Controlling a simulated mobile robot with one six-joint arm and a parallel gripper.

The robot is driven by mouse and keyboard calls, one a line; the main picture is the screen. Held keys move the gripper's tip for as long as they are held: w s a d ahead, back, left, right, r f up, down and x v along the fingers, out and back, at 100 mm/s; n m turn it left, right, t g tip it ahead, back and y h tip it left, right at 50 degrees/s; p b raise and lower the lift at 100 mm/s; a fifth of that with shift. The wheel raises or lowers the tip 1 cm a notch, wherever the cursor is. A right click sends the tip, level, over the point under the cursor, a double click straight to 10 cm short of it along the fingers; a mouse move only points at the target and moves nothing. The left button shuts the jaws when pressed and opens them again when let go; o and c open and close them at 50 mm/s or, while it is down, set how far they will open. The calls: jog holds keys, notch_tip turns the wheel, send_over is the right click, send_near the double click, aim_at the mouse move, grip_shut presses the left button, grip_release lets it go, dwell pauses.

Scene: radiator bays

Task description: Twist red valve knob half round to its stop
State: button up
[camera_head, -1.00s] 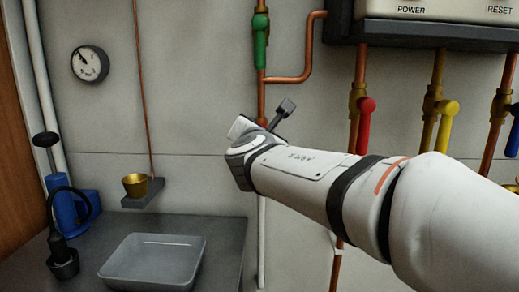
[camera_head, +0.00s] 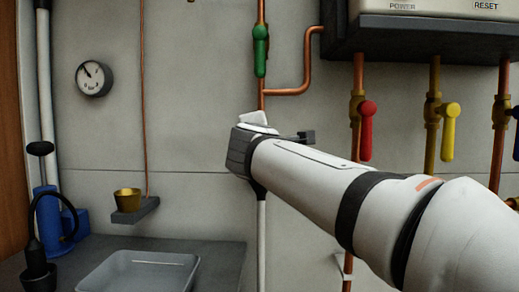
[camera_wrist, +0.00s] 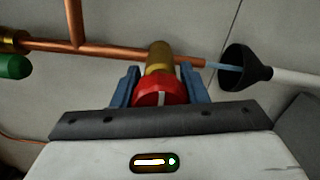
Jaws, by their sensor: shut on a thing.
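The red valve knob (camera_wrist: 160,94) shows in the wrist view, with a white mark on its rim. It sits on a brass valve body (camera_wrist: 159,56) on a copper pipe. My gripper (camera_wrist: 160,78) is shut on the knob, one blue-grey finger on each side. In the head view my wrist hides the knob and most of the gripper; only a dark part of it sticks out to the right. A thin pale-blue stream (camera_wrist: 217,66) runs from the pipe's open end to a black funnel (camera_wrist: 246,69).
A green-handled valve (camera_head: 260,50) is on the pipe above my wrist. A red lever (camera_head: 366,130) and yellow lever (camera_head: 449,130) hang right, under a grey boiler box (camera_head: 430,30). A tray (camera_head: 138,272), brass cup (camera_head: 127,199) and gauge (camera_head: 93,78) are left.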

jog(key=shift+m, duration=0.4)
jog(key=o, duration=1)
jog(key=shift+c, duration=0.2)
jog(key=s, duration=0.7)
jog(key=shift+s+a, duration=0.15)
jog(key=shift+s, duration=0.25)
